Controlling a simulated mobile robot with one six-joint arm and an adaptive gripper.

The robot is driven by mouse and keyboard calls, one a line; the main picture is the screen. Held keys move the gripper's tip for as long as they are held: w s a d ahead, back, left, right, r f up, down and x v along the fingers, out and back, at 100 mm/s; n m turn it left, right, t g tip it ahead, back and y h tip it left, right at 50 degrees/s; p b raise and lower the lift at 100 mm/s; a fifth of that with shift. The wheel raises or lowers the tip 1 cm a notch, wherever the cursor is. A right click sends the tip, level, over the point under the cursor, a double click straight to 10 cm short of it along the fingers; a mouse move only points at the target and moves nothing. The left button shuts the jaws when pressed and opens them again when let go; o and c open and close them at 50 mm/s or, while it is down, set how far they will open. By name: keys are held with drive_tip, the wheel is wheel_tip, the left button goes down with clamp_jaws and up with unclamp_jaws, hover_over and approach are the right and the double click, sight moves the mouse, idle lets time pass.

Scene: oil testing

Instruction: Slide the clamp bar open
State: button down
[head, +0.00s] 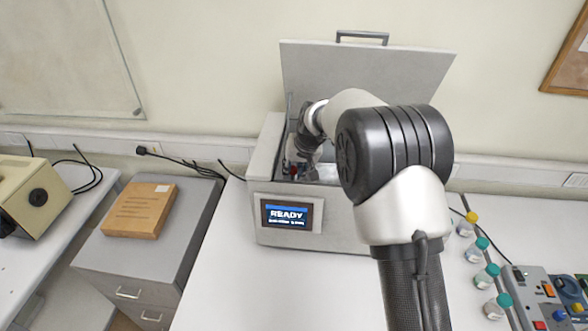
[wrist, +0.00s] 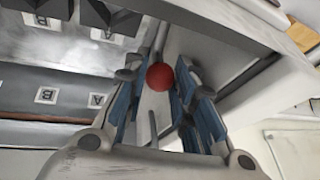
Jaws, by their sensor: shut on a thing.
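The oil tester (head: 330,228) stands on the bench with its lid (head: 360,75) raised. In the wrist view a red ball knob (wrist: 160,77) sits between my gripper's (wrist: 161,85) blue-padded fingers. A thin grey rod (wrist: 160,40) shows behind the knob and looks like part of the clamp bar. My gripper is shut on the knob, inside the tester's left end. In the head view the gripper (head: 300,158) is small and partly hidden by my arm. My arm also hides much of the tester's inside. How far the bar has slid cannot be told.
Dark blocks (wrist: 105,18) and plates marked A and B (wrist: 97,100) lie beside the gripper. The tester's wall (wrist: 245,20) is close on the other side. The screen (head: 287,214) reads READY. Several capped bottles (head: 487,276) stand at right. A brown box (head: 139,210) lies at left.

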drive_tip(key=shift+s, duration=1.2)
drive_tip(key=shift+w+f, duration=0.15)
drive_tip(key=c, duration=1.6)
unclamp_jaws()
drive_tip(key=shift+a, duration=0.1)
drive_tip(key=shift+r, duration=0.6)
drive_tip(key=v, duration=1.1)
drive_tip(key=shift+s, duration=0.25)
